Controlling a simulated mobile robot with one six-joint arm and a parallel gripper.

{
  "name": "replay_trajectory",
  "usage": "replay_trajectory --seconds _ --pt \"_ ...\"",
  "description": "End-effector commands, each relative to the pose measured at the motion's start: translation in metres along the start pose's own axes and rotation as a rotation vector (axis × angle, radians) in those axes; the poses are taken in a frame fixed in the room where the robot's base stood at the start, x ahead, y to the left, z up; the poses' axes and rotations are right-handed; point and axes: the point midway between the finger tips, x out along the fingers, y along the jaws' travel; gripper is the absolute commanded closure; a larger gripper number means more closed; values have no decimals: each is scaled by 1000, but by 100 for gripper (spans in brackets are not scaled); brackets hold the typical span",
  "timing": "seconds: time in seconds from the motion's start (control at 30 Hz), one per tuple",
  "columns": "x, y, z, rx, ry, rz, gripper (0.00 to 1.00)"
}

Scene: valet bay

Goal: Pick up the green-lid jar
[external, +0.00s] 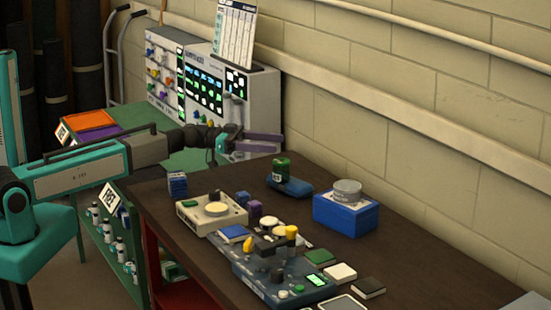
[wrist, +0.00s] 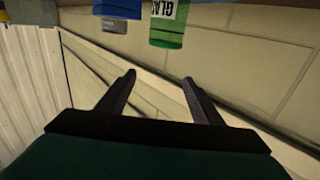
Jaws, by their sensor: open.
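The green-lid jar (external: 281,168) stands upright on the dark bench, on or right against a low blue item (external: 293,187); I cannot tell which. In the wrist view, which looks upside down, a green labelled jar (wrist: 168,22) shows at the top edge, partly cut off. My gripper (external: 280,143) is level, its fingers apart and empty, above and behind the jar in the external view. In the wrist view, the gap between my fingertips (wrist: 158,80) is empty and shows only the wall behind.
A blue box (external: 346,214) with a grey tin (external: 347,190) on it stands right of the jar. A cream device (external: 211,214) and a cluttered dark blue panel (external: 262,270) fill the front. A block wall (external: 400,110) runs behind.

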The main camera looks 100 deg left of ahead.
Motion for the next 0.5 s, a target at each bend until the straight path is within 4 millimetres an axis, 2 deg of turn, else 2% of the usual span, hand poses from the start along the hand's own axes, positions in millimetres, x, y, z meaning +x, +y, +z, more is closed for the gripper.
replay_trajectory --seconds 0.5 --pt "0 0 50 -2 -1 0 40"
